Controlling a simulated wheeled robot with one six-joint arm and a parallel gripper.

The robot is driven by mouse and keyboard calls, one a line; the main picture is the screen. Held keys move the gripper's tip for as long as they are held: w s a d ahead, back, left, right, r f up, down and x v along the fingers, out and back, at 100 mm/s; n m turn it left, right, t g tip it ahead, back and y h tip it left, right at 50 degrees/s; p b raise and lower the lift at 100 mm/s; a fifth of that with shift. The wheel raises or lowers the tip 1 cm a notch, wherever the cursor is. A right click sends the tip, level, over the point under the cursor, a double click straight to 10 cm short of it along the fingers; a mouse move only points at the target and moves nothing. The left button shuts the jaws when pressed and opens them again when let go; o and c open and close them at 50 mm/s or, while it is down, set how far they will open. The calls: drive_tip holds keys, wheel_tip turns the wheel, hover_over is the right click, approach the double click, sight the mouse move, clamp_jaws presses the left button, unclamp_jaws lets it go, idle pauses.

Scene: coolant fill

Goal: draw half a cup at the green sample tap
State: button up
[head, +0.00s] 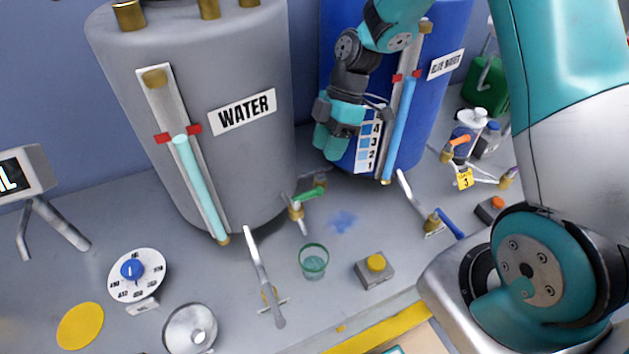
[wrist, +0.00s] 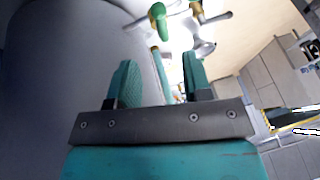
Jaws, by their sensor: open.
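The sample tap with its green lever (head: 308,195) sits low at the front right of the grey WATER tank (head: 240,70). Its brass body is below the lever; a green lever also shows at the top of the wrist view (wrist: 158,14). A clear cup with a green rim (head: 313,262) stands upright on the bench, in front of the tap and apart from it. The cup's lower part looks tinted; I cannot tell how much liquid is in it. My gripper (head: 326,130) is open and empty, above the tap and in front of the blue tank (head: 440,110). Its two fingers show apart in the wrist view (wrist: 162,80).
A blue patch (head: 342,221) lies on the bench behind the cup. A yellow-button box (head: 375,268) is right of it, a metal lever (head: 262,275) left. A blue-handled tap (head: 440,222) stands further right. A dial (head: 136,273) and funnel (head: 190,328) are at left.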

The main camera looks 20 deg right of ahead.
sight(314, 190)
drive_tip(key=p+x, duration=0.2)
drive_tip(key=x, duration=0.8)
drive_tip(key=shift+c, duration=0.3)
